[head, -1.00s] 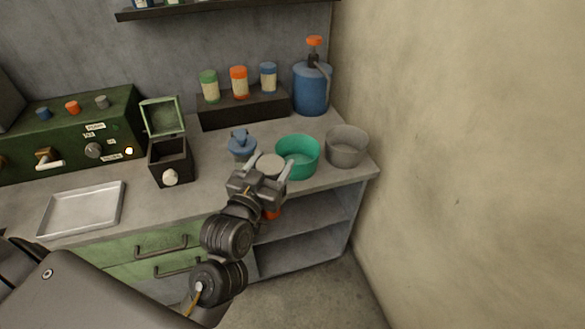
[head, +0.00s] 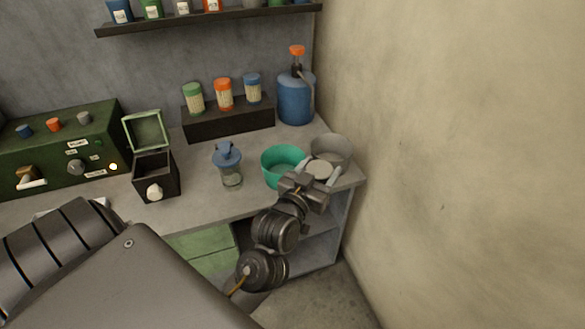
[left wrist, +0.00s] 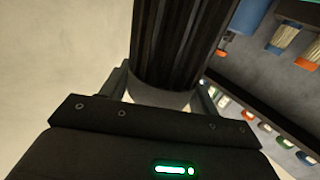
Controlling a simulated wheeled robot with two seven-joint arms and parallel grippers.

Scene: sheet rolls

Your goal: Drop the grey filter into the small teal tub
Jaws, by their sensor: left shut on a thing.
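The small teal tub (head: 268,171) stands on the counter near its right end, its mouth open upward. My left gripper (head: 319,171) is shut on the filter (head: 318,168), whose pale grey round end shows between the fingers in the head view. It is at the right front of the teal tub and in front of the grey tub, overlapping both in the picture; its exact height is unclear. In the left wrist view the filter (left wrist: 182,45) is a dark ribbed cylinder with a pale grey end between the fingers. My right gripper is not in view.
A grey tub (head: 330,146) stands right of the teal one, close to the wall. A blue-lidded jar (head: 230,172) stands to the left, with an open dark box (head: 155,178) beyond it. A blue pump canister (head: 295,98) and a riser with jars (head: 228,120) are behind.

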